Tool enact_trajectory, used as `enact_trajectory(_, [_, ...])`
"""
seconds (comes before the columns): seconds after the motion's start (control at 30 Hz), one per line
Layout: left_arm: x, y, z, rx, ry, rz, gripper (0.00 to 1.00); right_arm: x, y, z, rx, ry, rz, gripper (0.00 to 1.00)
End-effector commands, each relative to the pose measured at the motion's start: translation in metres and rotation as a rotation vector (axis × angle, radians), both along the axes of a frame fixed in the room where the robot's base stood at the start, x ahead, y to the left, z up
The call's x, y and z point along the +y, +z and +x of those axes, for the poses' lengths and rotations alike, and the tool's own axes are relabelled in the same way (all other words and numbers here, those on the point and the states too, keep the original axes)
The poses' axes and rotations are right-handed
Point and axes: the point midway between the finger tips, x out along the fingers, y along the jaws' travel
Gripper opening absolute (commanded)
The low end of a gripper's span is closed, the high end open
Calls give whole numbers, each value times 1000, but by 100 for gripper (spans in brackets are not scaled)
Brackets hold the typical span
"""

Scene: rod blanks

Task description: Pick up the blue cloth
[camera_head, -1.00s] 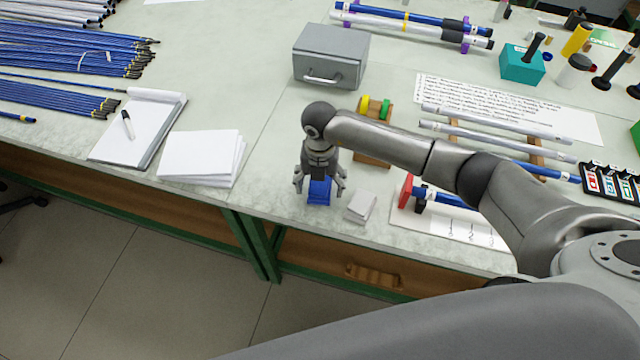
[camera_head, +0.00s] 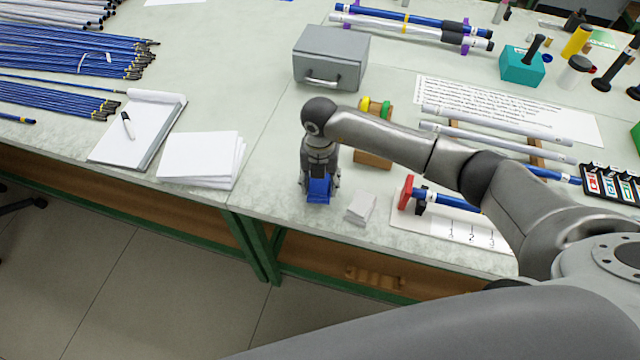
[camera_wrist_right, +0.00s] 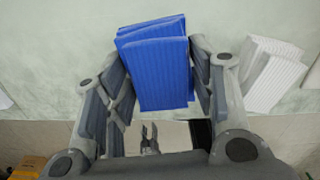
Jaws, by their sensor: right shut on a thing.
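The blue cloth (camera_head: 319,189) is a folded, ribbed stack near the front edge of the table. In the right wrist view the blue cloth (camera_wrist_right: 160,65) sits between the two fingers. My right gripper (camera_head: 319,183) points down over it, and its fingers are closed in on the cloth's sides. The right gripper also shows in the wrist view (camera_wrist_right: 160,85), shut on the cloth. I cannot tell whether the cloth is clear of the table. My left gripper is not in view.
A folded white cloth (camera_head: 361,208) lies just right of the blue one. A grey metal box (camera_head: 331,58) stands behind. Paper sheets (camera_head: 200,157) and a clipboard (camera_head: 136,128) lie to the left. A red-ended fixture (camera_head: 406,192) with a blue rod is at the right.

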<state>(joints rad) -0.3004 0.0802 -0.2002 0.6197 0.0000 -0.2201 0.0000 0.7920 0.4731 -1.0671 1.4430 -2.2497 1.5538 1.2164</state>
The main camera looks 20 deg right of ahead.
Motion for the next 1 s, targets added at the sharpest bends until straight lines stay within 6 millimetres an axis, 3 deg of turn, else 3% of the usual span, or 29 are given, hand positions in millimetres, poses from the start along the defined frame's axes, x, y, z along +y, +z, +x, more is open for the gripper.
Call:
enact_trajectory(0.13, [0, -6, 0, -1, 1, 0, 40, -5, 21, -1, -5, 0, -1, 28])
enact_trajectory(0.4, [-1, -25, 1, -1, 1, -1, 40, -52, 79, -22, -7, -1, -4, 28])
enact_trajectory(0.7, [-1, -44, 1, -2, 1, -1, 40, -108, 104, -48, -2, -1, -3, 28])
enact_trajectory(1.0, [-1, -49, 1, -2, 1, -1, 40, -127, 116, -57, -1, 0, 0, 28])
